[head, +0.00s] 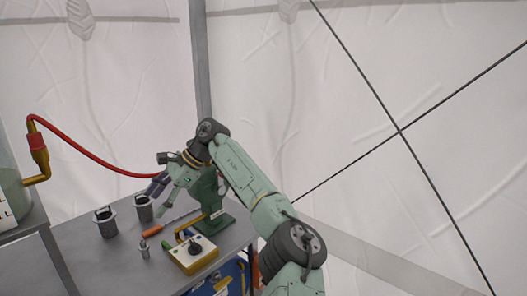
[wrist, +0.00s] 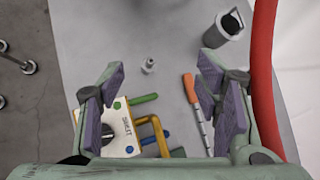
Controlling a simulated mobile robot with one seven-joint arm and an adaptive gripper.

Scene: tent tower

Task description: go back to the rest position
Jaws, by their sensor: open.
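My gripper (head: 157,187) is open above the grey table in the head view. In the wrist view its two purple-padded fingers (wrist: 165,95) stand wide apart with nothing held between them. Below lies a screwdriver-like tool with an orange handle (wrist: 190,86), also visible in the head view (head: 153,231). A small metal fitting (wrist: 149,66) stands on the table. A white and yellow box with a black knob (head: 193,254) sits near the table's front; the left finger partly covers it in the wrist view (wrist: 122,143).
Two grey cups (head: 105,222) stand on the table (head: 120,262). A red hose (head: 90,153) arches behind the table and passes close to the right finger in the wrist view (wrist: 264,60). A green stand (head: 226,224) is beside the arm. White tent walls (head: 380,120) enclose the back.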

